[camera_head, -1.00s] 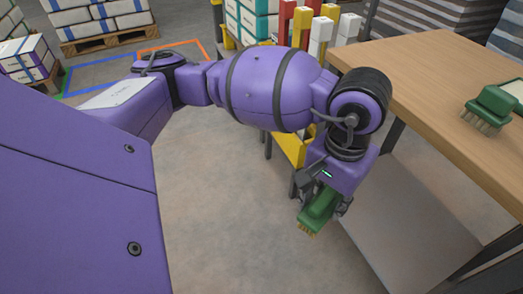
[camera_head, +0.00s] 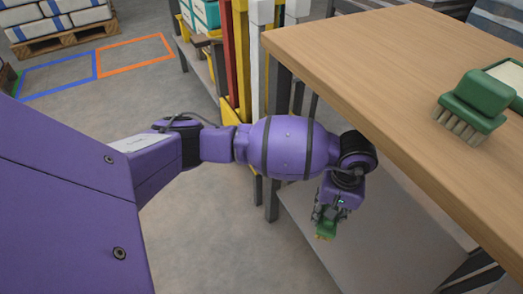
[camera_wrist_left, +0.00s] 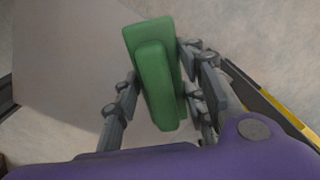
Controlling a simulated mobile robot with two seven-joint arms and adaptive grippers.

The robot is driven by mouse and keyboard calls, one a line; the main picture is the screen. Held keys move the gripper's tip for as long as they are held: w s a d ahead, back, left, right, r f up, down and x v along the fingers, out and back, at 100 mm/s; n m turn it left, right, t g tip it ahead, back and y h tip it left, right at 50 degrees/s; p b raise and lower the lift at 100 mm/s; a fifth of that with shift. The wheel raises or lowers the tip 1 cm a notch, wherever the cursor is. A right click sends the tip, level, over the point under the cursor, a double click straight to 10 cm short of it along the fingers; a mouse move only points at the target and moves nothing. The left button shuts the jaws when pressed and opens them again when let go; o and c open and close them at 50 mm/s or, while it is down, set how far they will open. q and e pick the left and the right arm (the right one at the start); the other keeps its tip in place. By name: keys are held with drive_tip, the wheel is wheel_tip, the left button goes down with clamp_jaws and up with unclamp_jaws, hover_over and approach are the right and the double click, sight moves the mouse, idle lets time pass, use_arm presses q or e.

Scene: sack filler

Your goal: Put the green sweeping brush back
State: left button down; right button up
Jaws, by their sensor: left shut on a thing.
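My left gripper (camera_head: 327,214) is shut on a green brush (camera_head: 325,230), gripping its green body with the pale bristles pointing down. In the left wrist view the brush's green block (camera_wrist_left: 153,75) sits between the fingers (camera_wrist_left: 160,92), slightly tilted. It hangs below tabletop height, beside the wooden table's near left edge. A second green brush (camera_head: 476,103) stands bristles down on the tabletop. I cannot tell from the frames which is the sweeping brush. My right gripper is not in view.
The wooden table (camera_head: 375,85) has a grey lower shelf (camera_head: 340,235) under it. A green-edged tray (camera_head: 514,76) lies beside the second brush. Yellow, red and white posts (camera_head: 240,60) stand behind my arm. Floor markings in blue (camera_head: 55,75) and orange (camera_head: 135,55) and a loaded pallet (camera_head: 65,40) are farther back.

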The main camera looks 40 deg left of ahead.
use_arm(q)
drive_tip(key=w+a+f+b, duration=0.1)
drive_tip(key=w+a+f, duration=0.1)
drive_tip(key=w+a, duration=0.1)
drive_tip(key=w+a+f+b, duration=0.1)
drive_tip(key=shift+w+a+f+b, duration=0.25)
drive_tip(key=shift+w+a+b, duration=0.05)
drive_tip(key=shift+w, duration=0.05)
drive_tip(key=w+a+f, duration=0.1)
drive_tip(key=w+f+b, duration=0.1)
drive_tip(key=f, duration=0.1)
drive_tip(key=w+a+f+b, duration=0.1)
drive_tip(key=shift+w+a+f, duration=0.15)
drive_tip(key=shift+a+f, duration=0.15)
drive_tip(key=shift+a, duration=0.05)
drive_tip(key=shift+w+a+f+b, duration=0.1)
drive_tip(key=shift+a+f+b, duration=0.1)
drive_tip(key=shift+b, duration=0.15)
drive_tip(key=shift+w+f+b, duration=0.2)
drive_tip(key=shift+f+b, duration=0.45)
drive_tip(key=shift+f, duration=1.05)
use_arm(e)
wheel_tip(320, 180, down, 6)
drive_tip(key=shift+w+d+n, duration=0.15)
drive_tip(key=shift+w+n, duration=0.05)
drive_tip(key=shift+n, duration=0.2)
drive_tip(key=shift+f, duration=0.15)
